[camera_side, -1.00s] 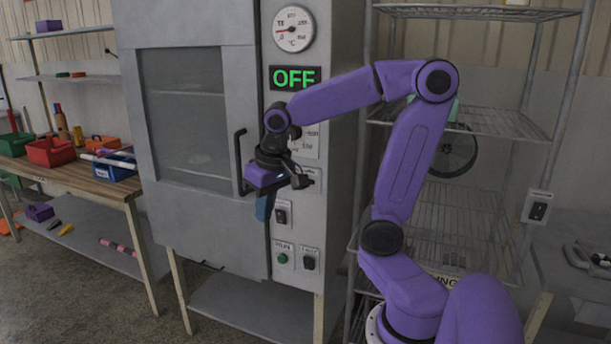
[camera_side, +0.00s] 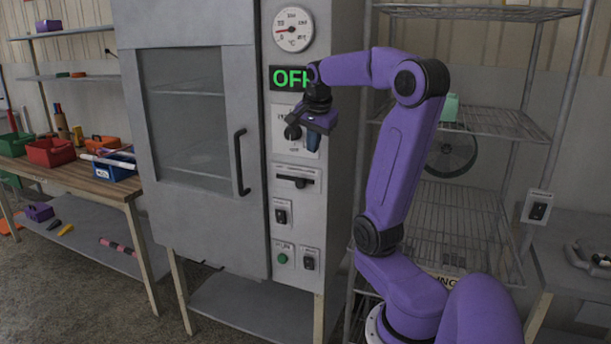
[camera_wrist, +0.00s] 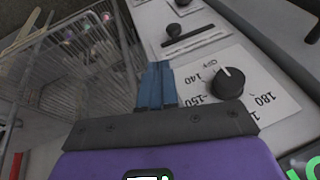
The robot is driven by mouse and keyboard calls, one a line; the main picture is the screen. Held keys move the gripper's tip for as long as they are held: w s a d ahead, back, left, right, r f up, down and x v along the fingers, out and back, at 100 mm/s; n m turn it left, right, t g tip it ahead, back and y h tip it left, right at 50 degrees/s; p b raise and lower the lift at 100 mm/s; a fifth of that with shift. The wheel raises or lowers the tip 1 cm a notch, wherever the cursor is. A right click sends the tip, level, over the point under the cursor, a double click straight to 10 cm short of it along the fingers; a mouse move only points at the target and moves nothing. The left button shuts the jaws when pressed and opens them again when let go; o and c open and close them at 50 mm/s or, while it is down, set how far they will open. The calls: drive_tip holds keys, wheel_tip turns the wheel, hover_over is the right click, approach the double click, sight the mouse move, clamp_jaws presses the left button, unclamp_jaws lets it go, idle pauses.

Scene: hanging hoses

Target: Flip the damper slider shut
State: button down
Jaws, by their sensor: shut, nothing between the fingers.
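The damper slider (camera_side: 298,182) is a black knob on a dark horizontal slot in a pale plate on the oven's control panel. Its knob sits toward the right end of the slot in the side view. In the wrist view the slider (camera_wrist: 173,32) is beyond my fingertips, its knob near the slot's left end. My gripper (camera_side: 314,140) is above the slider, in front of the temperature dial. Its blue fingers (camera_wrist: 158,72) are together and empty. They appear apart from the slider.
The black temperature dial (camera_wrist: 228,82) is close beside my fingers. The oven door handle (camera_side: 240,162) stands out left of the panel. Switches (camera_side: 281,212) and a green button (camera_side: 282,258) sit below. A wire rack (camera_side: 455,215) stands to the right.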

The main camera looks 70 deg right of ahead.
drive_tip(key=shift+s+d+r+m, duration=0.15)
drive_tip(key=shift+s+d+m, duration=0.15)
drive_tip(key=shift+d, duration=0.1)
approach(304, 182)
wheel_tip(304, 182, down, 3)
drive_tip(key=s+d, duration=0.1)
drive_tip(key=s, duration=0.1)
drive_tip(key=shift+w+d+f, duration=0.15)
drive_tip(key=shift+w+f, duration=0.3)
drive_tip(key=shift+w, duration=0.05)
drive_tip(key=shift+w+d+f, duration=0.2)
drive_tip(key=shift+w+f, duration=0.25)
drive_tip(key=shift+w+d+f, duration=0.15)
drive_tip(key=shift+w+f, duration=0.4)
drive_tip(key=shift+w, duration=0.05)
drive_tip(key=shift+w, duration=0.15)
